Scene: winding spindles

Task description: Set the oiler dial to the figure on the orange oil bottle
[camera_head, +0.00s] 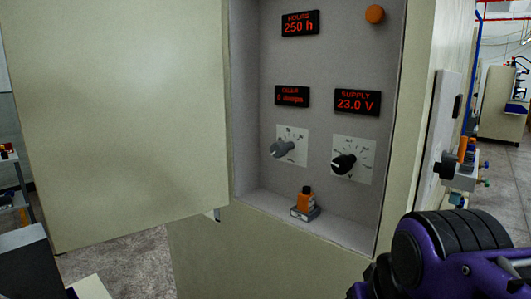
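The oiler dial (283,149) is a grey knob on a white scale plate, inside the open cabinet. Its scale marks are too small to read. The small display above it (292,96) seems to read "OILER" and a 0 with a blurred unit. The orange oil bottle (306,201) has a dark cap and stands upright on the cabinet's bottom ledge, below and right of the dial. A grey-white piece lies at its foot. No figure on the bottle can be read. A purple and black part of my arm shows at the lower right, apart from both; my gripper's fingers are not seen.
A black knob (344,163) sits right of the oiler dial under a "SUPPLY 23.0 V" display (357,102). The wide cabinet door (120,115) stands open at left.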

